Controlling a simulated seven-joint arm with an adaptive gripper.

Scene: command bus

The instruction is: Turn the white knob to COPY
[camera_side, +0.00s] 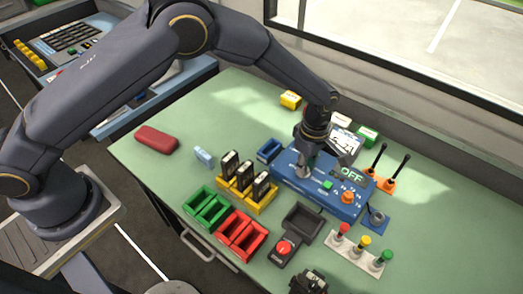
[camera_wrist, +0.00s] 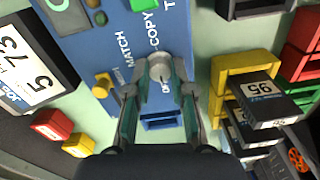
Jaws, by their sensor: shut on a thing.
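The white knob (camera_wrist: 159,66) sits on the blue panel (camera_wrist: 110,40) in the wrist view. The words MATCH and COPY are printed beside it, and part of another label shows between my fingers. My gripper (camera_wrist: 160,80) is shut on the knob, with a finger on each side of it. Which label the knob points to is not clear. In the side view my gripper (camera_side: 304,168) reaches down onto the left part of the blue panel (camera_side: 318,190) and mostly hides the knob. A display on the panel reads OFF in green.
A yellow rack (camera_side: 246,196) with black modules stands left of the panel. Green bins (camera_side: 206,208), red bins (camera_side: 242,236) and a dark tray (camera_side: 303,222) are in front. An orange knob (camera_side: 347,197) and orange-based levers (camera_side: 385,183) are to the right. The table's left part is mostly clear.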

